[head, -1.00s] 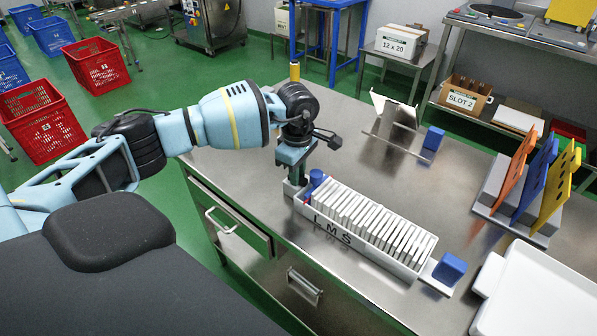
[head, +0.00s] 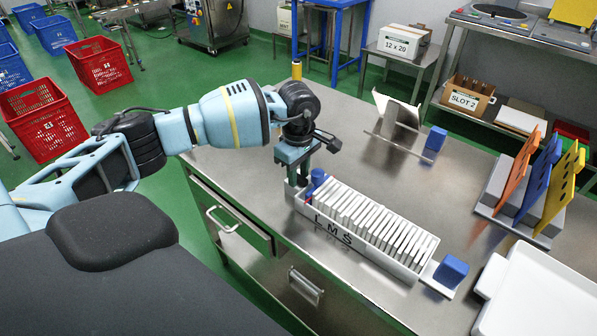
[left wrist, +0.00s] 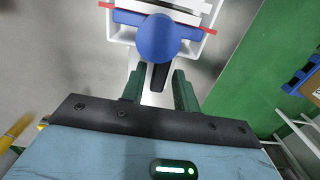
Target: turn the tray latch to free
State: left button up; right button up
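A long white tray (head: 330,238) marked LMS stands on the steel table, filled with a row of upright white packets (head: 375,222). A latch with a blue round knob (head: 317,177) sits at its left end. The knob (left wrist: 155,38) also shows in the left wrist view, with a dark lever (left wrist: 160,77) pointing from it toward my gripper. My left gripper (head: 298,180) points down at that end. In the left wrist view its green fingers (left wrist: 158,92) are apart, one on each side of the lever's end, with gaps showing. My right gripper is not in view.
A blue block (head: 451,271) stands at the tray's right end, and another blue block (head: 436,139) stands farther back. A white tray (head: 540,295) lies at the lower right. Coloured panels (head: 535,175) stand in a rack on the right. The table between is clear.

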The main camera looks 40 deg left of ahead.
aim_at(299, 176)
pick_arm(q)
jog(key=shift+o, duration=0.6)
notch_tip(299, 176, up, 7)
jog(key=shift+f, duration=0.2)
jog(key=shift+r, duration=0.6)
